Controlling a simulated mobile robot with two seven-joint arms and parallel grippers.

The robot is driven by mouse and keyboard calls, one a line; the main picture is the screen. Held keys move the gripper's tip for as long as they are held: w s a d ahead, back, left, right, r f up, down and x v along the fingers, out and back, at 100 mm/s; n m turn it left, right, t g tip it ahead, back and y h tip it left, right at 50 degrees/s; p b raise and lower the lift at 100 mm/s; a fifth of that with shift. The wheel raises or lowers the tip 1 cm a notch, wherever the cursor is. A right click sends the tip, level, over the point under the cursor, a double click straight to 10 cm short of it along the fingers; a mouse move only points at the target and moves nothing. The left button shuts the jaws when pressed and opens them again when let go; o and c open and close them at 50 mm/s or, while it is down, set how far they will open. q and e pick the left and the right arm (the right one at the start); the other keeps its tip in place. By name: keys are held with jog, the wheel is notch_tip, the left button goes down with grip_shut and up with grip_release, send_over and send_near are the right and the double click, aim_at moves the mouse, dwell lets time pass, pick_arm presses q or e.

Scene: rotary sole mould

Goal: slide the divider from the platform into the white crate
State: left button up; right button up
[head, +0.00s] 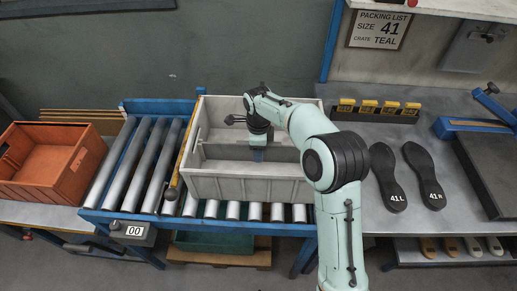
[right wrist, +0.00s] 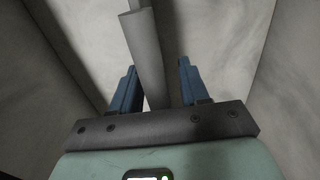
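The white crate (head: 250,188) stands on the roller conveyor. My right gripper (head: 258,155) reaches down into the crate at the divider's top edge. In the right wrist view, the divider (right wrist: 147,55) runs edge-on between the two blue fingers (right wrist: 157,88), with gaps beside it; the gripper is open and nothing is gripped. How deep the divider sits is hidden. I cannot make out a separate platform. My left gripper is not in view.
An orange crate (head: 48,160) stands at left beside the rollers (head: 138,165). At right, black soles (head: 388,178) and (head: 425,175) lie on a grey bench, with yellow-topped blocks (head: 370,108) behind. A packing list (head: 381,30) hangs above.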

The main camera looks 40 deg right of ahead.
jog(key=shift+r, duration=0.1)
notch_tip(320, 180, up, 13)
jog(key=shift+r+p, duration=0.15)
jog(key=shift+p, duration=1)
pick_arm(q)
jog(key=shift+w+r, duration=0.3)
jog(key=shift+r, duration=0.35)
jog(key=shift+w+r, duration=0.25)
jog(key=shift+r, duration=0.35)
